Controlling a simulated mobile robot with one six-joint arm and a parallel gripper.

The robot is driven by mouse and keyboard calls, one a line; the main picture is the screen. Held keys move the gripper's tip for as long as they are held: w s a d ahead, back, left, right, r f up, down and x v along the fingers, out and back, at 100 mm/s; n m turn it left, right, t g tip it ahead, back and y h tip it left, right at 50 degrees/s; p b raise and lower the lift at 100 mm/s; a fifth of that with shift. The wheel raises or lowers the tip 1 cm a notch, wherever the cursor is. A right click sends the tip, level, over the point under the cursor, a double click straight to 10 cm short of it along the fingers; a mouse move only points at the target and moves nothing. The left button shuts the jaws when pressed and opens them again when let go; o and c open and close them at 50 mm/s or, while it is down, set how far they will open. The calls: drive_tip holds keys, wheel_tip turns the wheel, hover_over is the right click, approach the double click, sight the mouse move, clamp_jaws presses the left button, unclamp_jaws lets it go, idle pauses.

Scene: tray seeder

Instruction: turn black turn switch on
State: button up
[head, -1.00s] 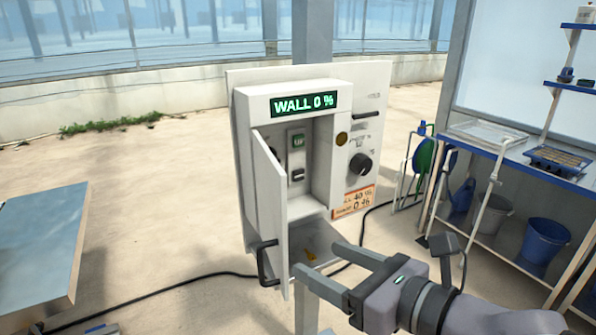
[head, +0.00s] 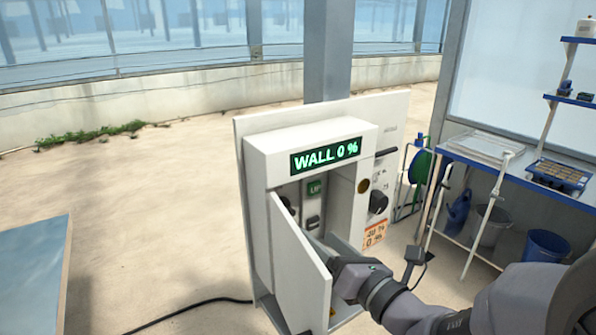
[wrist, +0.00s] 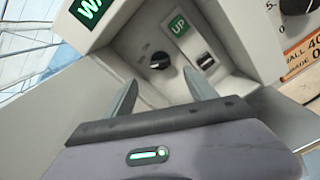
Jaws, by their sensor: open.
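A black turn switch (wrist: 159,61) sits on the back wall inside the open box, left of a green UP label, in the wrist view. My gripper (wrist: 158,82) is open and empty, its two fingers pointing into the box. The fingertips appear just below the switch in the picture, one to each side; I see no contact. In the head view my gripper (head: 345,268) is at the box opening behind the open door, which hides part of it.
The box door (head: 298,265) stands open close to my gripper. A rocker switch (wrist: 206,61) is under the UP label (wrist: 179,25). A black dial (head: 378,203) is on the outer panel. The display (head: 325,157) reads WALL 0 %. A shelf bench (head: 500,168) stands right.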

sight(290, 212)
drive_tip(key=p+x, duration=0.4)
drive_tip(key=x, duration=0.6)
drive_tip(key=shift+a+p, duration=0.1)
drive_tip(key=shift+p, duration=0.3)
drive_tip(key=shift+w+a, duration=0.35)
drive_tip(key=shift+w, duration=0.2)
drive_tip(key=shift+c, duration=0.3)
